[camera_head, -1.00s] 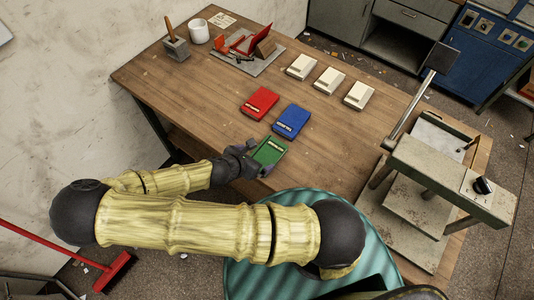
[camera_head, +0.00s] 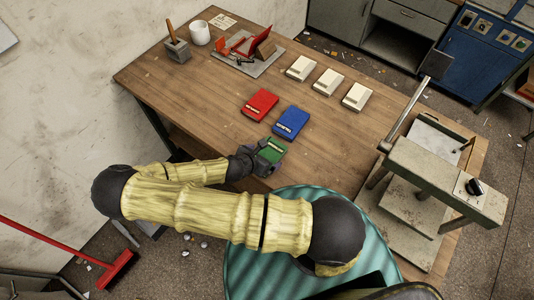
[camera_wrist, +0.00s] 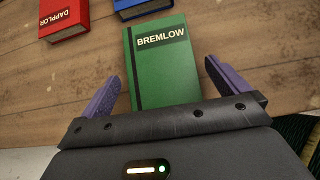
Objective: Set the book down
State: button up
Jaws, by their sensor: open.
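A green book (camera_head: 273,151) labelled BREMLOW lies near the front edge of the wooden table; it also shows in the wrist view (camera_wrist: 163,75). My gripper (camera_wrist: 160,88) is open, with one purple finger on each side of the book's near end. Gaps show between the fingers and the book in the wrist view. In the head view my gripper (camera_head: 264,159) covers the near part of the book. The book's near end is hidden behind my gripper in the wrist view.
A red book (camera_head: 261,104) and a blue book (camera_head: 291,122) lie just beyond the green one. Three pale blocks (camera_head: 328,82) stand in a row behind them. A metal machine (camera_head: 440,170) stands at the right, a teal round seat (camera_head: 285,235) in front.

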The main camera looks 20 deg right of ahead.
jog(key=shift+x, duration=0.9)
jog(key=c, duration=1.1)
jog(key=shift+c, duration=0.2)
jog(key=shift+r, duration=0.15)
notch_tip(320, 180, up, 10)
jog(key=b, duration=0.2)
